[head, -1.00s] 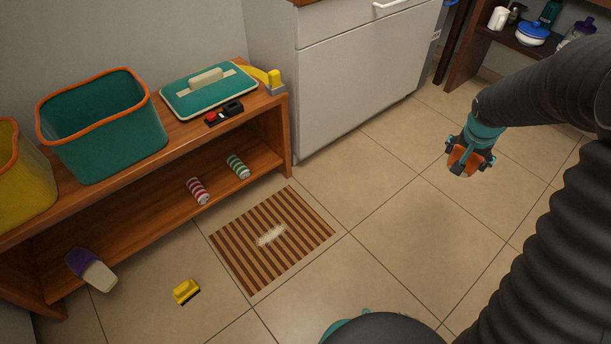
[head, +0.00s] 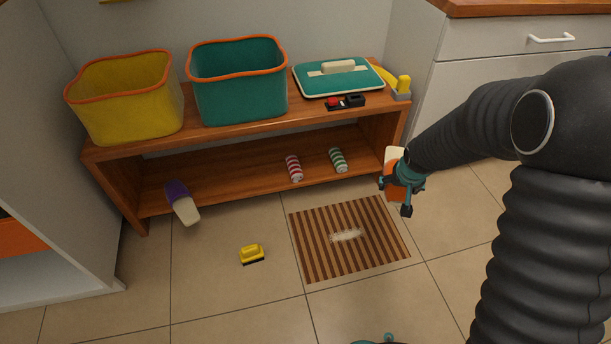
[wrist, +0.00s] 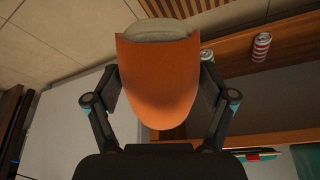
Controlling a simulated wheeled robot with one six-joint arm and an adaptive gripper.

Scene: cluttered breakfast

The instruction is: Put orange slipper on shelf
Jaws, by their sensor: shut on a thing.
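The orange slipper (wrist: 158,82) fills the middle of the wrist view, with its pale sole or insole end at the top. My gripper (wrist: 160,92) is shut on it, one finger on each side. In the head view my gripper (head: 402,190) is near the right end of the wooden shelf (head: 240,172), and the slipper (head: 393,160) shows partly behind it, white and orange. The rest of the slipper is hidden by the fingers. The shelf has a top board and a lower board.
The lower board holds a red-striped can (head: 294,168) and a green-striped can (head: 338,160). A yellow brush (head: 252,253) and a striped mat (head: 348,238) lie on the floor. Bins (head: 238,85) stand on top.

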